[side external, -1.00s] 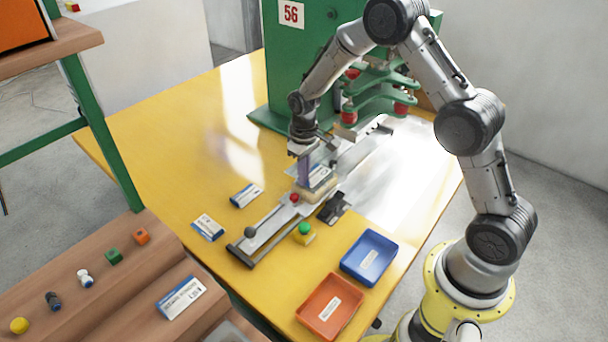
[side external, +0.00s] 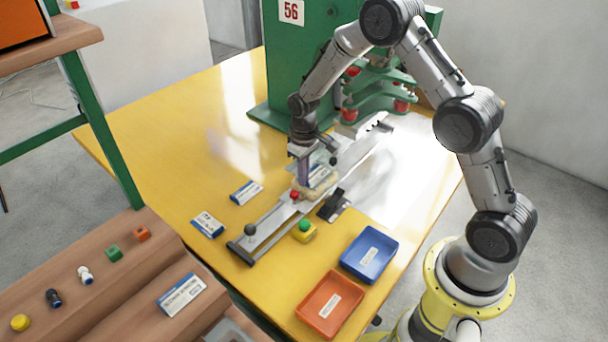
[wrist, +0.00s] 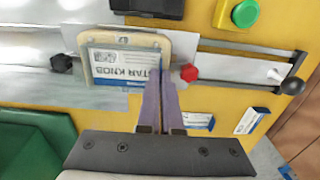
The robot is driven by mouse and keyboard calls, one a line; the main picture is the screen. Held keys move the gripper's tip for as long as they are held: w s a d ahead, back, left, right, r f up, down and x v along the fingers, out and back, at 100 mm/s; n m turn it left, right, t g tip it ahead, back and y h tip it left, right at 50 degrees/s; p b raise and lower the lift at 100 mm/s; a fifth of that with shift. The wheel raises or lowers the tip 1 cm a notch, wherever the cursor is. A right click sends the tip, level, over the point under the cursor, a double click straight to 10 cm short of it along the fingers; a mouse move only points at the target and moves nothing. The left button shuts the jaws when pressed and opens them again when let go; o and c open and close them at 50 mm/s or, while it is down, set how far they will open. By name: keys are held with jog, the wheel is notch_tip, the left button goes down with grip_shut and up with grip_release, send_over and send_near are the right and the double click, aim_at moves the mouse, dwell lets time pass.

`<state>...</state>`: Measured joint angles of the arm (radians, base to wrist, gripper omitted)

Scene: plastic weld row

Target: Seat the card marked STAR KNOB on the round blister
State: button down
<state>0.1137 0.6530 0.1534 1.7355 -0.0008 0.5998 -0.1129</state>
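The card marked STAR KNOB (wrist: 120,68) is white with a blue band and lies over the tan nest (wrist: 180,45); part of its lettering is behind a finger. It also shows in the side view (side external: 321,177), low over the nest and roughly flat. My gripper (wrist: 161,72) has its two purple fingers close together at the card's right edge in the wrist view, shut on that edge. In the side view my gripper (side external: 303,183) points down at the nest. The round blister is hidden under the card, so contact between them cannot be told.
A red knob (wrist: 189,73) sits close beside the fingers. Two cards (side external: 246,193) (side external: 208,225) lie left. The green press (side external: 300,65) stands behind.

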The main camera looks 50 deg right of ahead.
jog(key=c, duration=1)
grip_release()
jog(key=c, duration=0.5)
jog(key=shift+o, duration=0.2)
jog(key=shift+r, duration=0.1)
jog(key=shift+r, duration=3.45)
